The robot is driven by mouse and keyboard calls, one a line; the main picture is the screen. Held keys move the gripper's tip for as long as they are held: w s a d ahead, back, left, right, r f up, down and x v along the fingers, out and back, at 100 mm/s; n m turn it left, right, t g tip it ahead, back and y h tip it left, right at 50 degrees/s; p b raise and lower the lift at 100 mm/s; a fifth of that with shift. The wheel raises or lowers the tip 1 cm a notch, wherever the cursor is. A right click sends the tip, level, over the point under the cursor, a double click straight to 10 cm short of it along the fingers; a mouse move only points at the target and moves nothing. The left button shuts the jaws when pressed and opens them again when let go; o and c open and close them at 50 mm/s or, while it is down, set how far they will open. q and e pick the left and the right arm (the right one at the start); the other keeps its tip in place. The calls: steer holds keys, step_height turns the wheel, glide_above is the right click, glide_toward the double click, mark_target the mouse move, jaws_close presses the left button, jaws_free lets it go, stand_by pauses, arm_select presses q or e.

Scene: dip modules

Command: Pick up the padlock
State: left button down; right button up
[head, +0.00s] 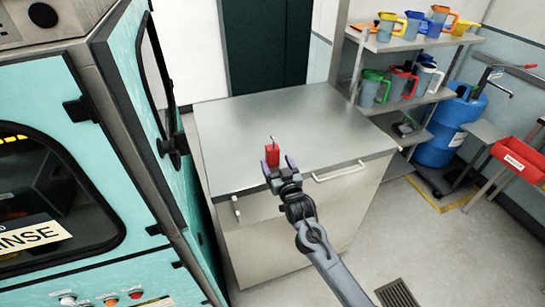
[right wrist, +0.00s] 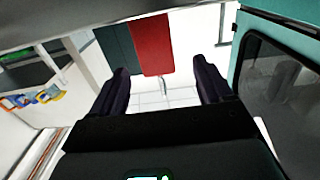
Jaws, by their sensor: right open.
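The padlock (head: 272,155) has a red body and a thin grey shackle and shows at the front part of the grey metal worktop (head: 285,115). In the right wrist view, the red padlock (right wrist: 151,44) appears between the lines of my two fingers, with its shackle toward the bottom of the picture. My right gripper (head: 279,163) is open, with its dark purple fingertips close to the padlock. In the wrist view, the right gripper (right wrist: 164,85) has a clear gap on both sides of the padlock. I cannot tell whether anything touches. My left gripper is not in view.
A teal machine (head: 125,130) stands close on the left of the worktop. A shelf rack (head: 400,100) with several coloured jugs, a blue barrel (head: 448,125) and a red bin (head: 520,158) are at the right. The worktop around the padlock is clear.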

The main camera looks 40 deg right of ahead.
mark_target(274, 154)
steer(key=shift+d+x, duration=0.15)
steer(key=shift+x, duration=1.45)
steer(key=shift+d+x, duration=0.1)
steer(key=shift+x, duration=1.5)
steer(key=shift+s+r, duration=0.1)
steer(key=shift+s, duration=0.05)
steer(key=shift+c, duration=0.4)
steer(key=c, duration=1)
steer(key=shift+r, duration=0.15)
steer(key=shift+c, duration=0.2)
